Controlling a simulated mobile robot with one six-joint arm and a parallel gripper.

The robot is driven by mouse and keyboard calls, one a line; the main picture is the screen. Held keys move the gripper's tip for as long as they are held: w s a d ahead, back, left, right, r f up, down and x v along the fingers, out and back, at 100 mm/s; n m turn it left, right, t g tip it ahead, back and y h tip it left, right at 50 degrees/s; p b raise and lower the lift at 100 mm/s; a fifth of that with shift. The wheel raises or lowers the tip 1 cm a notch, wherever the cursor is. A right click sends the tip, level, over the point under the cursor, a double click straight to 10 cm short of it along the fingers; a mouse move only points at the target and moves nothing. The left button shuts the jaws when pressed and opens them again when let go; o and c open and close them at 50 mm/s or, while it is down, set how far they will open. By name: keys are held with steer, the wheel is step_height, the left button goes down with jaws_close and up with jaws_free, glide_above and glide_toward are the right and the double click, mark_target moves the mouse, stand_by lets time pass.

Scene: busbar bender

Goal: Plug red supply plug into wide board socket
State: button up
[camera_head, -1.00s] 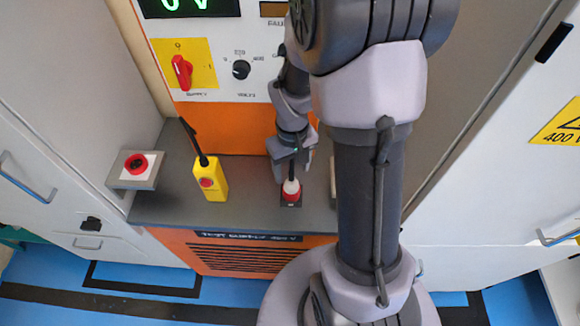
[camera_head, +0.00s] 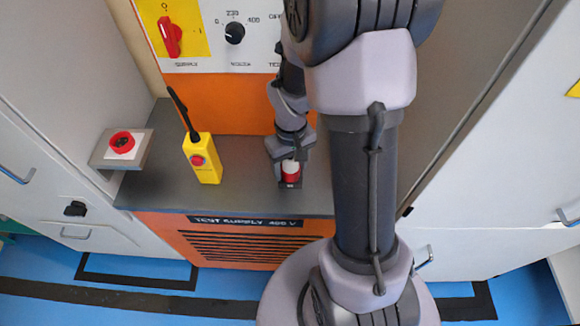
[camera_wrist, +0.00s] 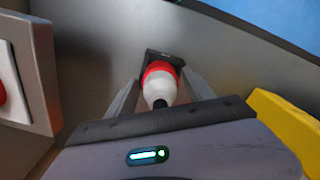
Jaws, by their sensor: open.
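The red supply plug (camera_head: 290,173), red with a white body, stands in a small dark holder (camera_head: 290,185) on the grey bench top. In the wrist view the plug (camera_wrist: 160,85) shows its white body towards me and its red part at the dark holder (camera_wrist: 164,57). My gripper (camera_wrist: 161,80) is open, with one finger on each side of the plug; I cannot tell whether they touch it. In the head view my gripper (camera_head: 289,162) comes down over the plug. A red round socket on a white plate (camera_head: 122,143) is at the left; I cannot tell whether it is the wide board socket.
A yellow pendant (camera_head: 202,160) with a red button and black cable stands left of the plug. It edges into the wrist view (camera_wrist: 285,122) at the right. A grey box (camera_wrist: 35,65) with a white plate is at the wrist view's left. Cabinets flank the bench.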

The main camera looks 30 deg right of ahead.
mark_target(291, 159)
jaws_close()
steer(key=shift+r+p, duration=1.4)
steer(key=shift+r, duration=0.25)
step_height(291, 159, up, 5)
steer(key=p, duration=0.4)
steer(key=shift+r, duration=0.15)
